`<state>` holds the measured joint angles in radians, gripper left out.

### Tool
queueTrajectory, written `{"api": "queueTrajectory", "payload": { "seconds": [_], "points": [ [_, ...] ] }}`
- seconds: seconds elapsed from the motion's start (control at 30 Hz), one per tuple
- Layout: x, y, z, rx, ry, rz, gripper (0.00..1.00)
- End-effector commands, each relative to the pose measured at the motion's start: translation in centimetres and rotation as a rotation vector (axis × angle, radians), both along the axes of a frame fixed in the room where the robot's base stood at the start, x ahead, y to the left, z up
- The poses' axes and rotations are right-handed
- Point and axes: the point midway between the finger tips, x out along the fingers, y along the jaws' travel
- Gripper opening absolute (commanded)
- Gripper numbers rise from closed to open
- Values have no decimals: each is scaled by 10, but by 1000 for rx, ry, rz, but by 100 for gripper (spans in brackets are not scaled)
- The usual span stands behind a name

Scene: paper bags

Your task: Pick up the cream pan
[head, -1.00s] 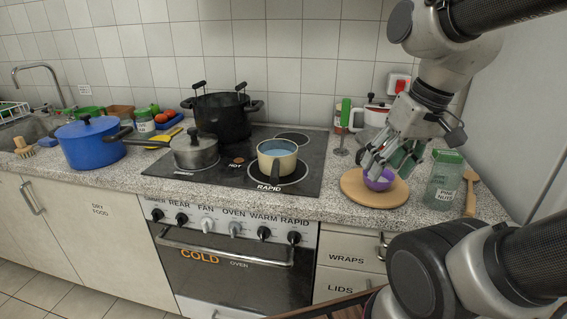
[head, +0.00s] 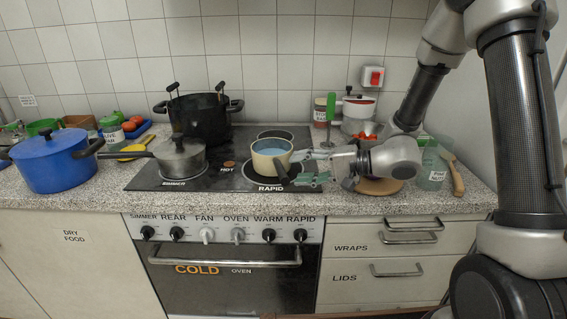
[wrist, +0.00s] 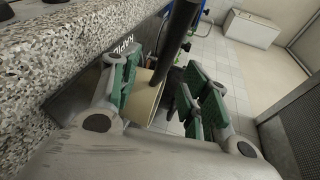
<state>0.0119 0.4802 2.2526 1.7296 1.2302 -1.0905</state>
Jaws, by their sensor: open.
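The cream pan (head: 271,158) stands upright on the front right "RAPID" zone of the hob, with pale blue contents and a dark handle (head: 281,173) pointing to the front. My gripper (head: 308,168) is open and reaches in from the right at pan height, its fingertips close to the pan's right side and handle. In the wrist view my gripper (wrist: 163,92) has its green pads apart, with the dark handle (wrist: 180,40) and part of the cream pan's wall (wrist: 145,98) showing between them. I cannot tell whether a finger touches the pan.
A lidded steel pan (head: 180,158) stands left of the cream pan, and a tall black pot (head: 200,120) behind it. A blue pot (head: 52,163) is farther left. A round wooden board (head: 378,188) lies under my wrist; a glass jar (head: 433,168) stands right of it.

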Motion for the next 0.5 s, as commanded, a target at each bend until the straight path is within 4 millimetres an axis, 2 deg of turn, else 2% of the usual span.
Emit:
{"api": "queueTrajectory", "payload": {
  "seconds": [0.5],
  "points": [
    [23,63,-13,-1,0,3,46]
  ]
}}
